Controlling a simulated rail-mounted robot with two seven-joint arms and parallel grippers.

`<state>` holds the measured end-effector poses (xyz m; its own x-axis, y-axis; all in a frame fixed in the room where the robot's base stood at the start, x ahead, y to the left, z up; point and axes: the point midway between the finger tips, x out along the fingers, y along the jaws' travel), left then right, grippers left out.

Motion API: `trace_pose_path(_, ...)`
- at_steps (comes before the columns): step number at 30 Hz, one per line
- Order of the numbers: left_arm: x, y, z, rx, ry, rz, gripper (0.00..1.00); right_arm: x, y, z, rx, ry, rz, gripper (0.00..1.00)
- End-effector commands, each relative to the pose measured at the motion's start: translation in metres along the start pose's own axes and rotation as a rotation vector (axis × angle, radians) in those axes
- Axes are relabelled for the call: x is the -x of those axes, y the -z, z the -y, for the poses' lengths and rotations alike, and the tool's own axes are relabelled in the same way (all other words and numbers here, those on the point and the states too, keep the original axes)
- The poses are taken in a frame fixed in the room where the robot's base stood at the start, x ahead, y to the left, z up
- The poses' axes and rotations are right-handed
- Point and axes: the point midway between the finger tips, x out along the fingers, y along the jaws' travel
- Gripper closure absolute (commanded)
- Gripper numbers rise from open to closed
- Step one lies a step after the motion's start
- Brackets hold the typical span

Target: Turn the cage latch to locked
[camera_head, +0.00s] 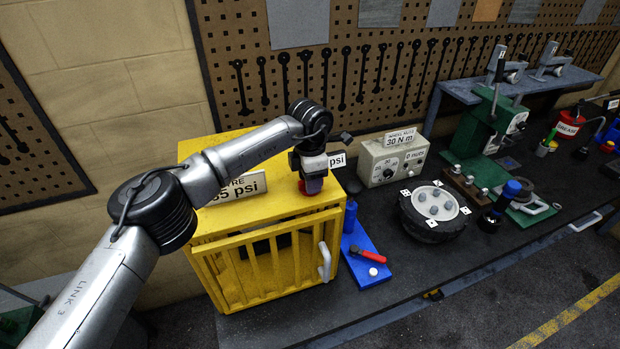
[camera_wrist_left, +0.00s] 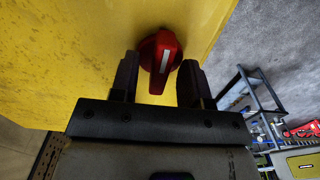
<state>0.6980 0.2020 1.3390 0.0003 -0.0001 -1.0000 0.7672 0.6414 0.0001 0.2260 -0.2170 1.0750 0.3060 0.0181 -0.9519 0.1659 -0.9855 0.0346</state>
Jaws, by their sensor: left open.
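The yellow cage (camera_head: 262,222) stands at the left end of the bench, its barred front seemingly closed. The red latch knob (camera_head: 313,190) sits on its top near the front right corner, mostly hidden under my left gripper (camera_head: 312,177). In the left wrist view the red knob (camera_wrist_left: 160,62) has a white pointer line that runs nearly along the picture's vertical. The fingers of my left gripper (camera_wrist_left: 158,80) are open, one on each side of the knob. I cannot tell whether they touch it. My right gripper is not in view.
A white handle (camera_head: 324,262) is on the cage's front. A blue stand (camera_head: 365,258) with a red-handled tool is just right of the cage. A grey torque box (camera_head: 392,160) and a wheel (camera_head: 433,212) stand further right. A pressure sign stands on the cage top.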

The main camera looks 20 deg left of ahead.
Motion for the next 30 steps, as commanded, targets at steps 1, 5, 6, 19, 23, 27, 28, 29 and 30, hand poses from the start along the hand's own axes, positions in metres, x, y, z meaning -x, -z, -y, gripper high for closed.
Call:
trace_pose_path(1,0.001,0.000,0.000,0.000,0.000,0.000,0.57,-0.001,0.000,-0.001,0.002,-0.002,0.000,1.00)
trace_pose_path(5,0.012,-0.001,-0.001,0.001,-0.002,0.002,0.57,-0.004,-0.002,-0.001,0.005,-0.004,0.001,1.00)
trace_pose_path(6,0.017,-0.001,-0.001,0.001,-0.002,0.002,0.57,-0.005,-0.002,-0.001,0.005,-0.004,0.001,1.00)
trace_pose_path(19,0.100,-0.001,0.000,0.002,-0.002,0.002,0.57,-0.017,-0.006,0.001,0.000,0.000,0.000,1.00)
trace_pose_path(23,0.119,-0.001,0.000,0.000,-0.001,0.002,0.57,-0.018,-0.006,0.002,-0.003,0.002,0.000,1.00)
trace_pose_path(27,0.131,0.000,0.000,0.001,-0.001,0.001,0.57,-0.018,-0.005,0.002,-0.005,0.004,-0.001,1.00)
trace_pose_path(28,0.133,0.000,0.000,0.000,-0.001,0.001,0.57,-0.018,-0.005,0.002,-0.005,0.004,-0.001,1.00)
trace_pose_path(29,0.134,0.000,0.000,0.000,-0.001,0.001,0.57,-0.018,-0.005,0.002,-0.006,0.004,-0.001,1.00)
trace_pose_path(30,0.136,0.000,0.000,-0.001,-0.001,0.001,0.57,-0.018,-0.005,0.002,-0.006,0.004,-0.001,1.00)
